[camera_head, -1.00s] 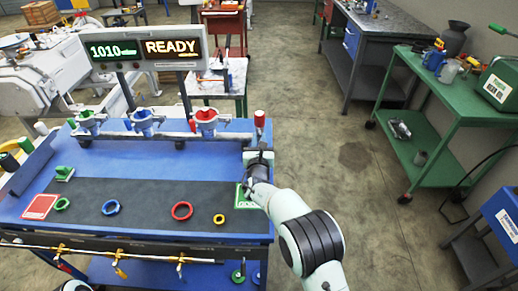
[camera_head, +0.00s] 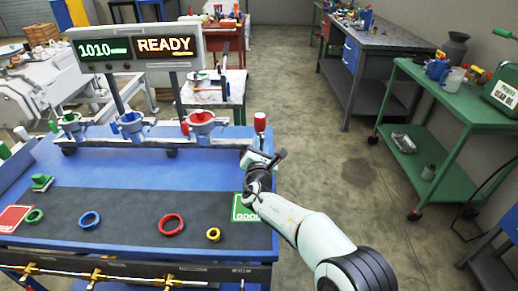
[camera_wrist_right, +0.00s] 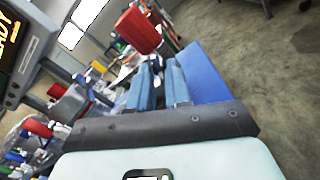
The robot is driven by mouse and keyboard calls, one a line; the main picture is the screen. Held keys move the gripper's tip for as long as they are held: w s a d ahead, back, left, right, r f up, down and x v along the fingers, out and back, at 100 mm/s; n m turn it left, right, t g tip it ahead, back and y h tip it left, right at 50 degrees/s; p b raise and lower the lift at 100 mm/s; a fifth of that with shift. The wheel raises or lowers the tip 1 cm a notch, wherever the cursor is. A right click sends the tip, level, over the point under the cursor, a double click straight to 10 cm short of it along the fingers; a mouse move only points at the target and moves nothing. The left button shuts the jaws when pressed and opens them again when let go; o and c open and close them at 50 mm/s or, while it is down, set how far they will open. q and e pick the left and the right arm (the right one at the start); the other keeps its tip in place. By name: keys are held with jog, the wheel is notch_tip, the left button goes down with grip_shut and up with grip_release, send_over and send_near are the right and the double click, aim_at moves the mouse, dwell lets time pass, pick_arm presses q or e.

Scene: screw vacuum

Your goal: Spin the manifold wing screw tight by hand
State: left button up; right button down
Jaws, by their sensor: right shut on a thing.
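My right gripper (camera_head: 258,158) is at the right end of the blue bench, its arm coming in from the lower right. It is shut at a part with an upright red handle (camera_head: 260,122); the exact grip is hidden. In the right wrist view the blue-grey fingers (camera_wrist_right: 163,85) are close together, and the red handle (camera_wrist_right: 138,30) shows just beyond their tips. The manifold (camera_head: 170,138) runs along the bench's back edge with green, blue and red-topped ports. I cannot make out the wings of a screw. My left gripper is not in view.
A dark mat (camera_head: 130,210) on the bench holds green, blue, red and yellow rings. A green card (camera_head: 243,208) lies under my right arm. A sign reading READY (camera_head: 165,45) stands behind. A green cart (camera_head: 440,110) is at right, with open floor between.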

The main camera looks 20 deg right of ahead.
dwell(0.4)
jog(key=c, duration=1.3)
grip_release()
jog(key=v, duration=1.3)
jog(key=shift+s+r+p, duration=0.1)
jog(key=shift+s+p, duration=0.1)
jog(key=shift+p, duration=0.1)
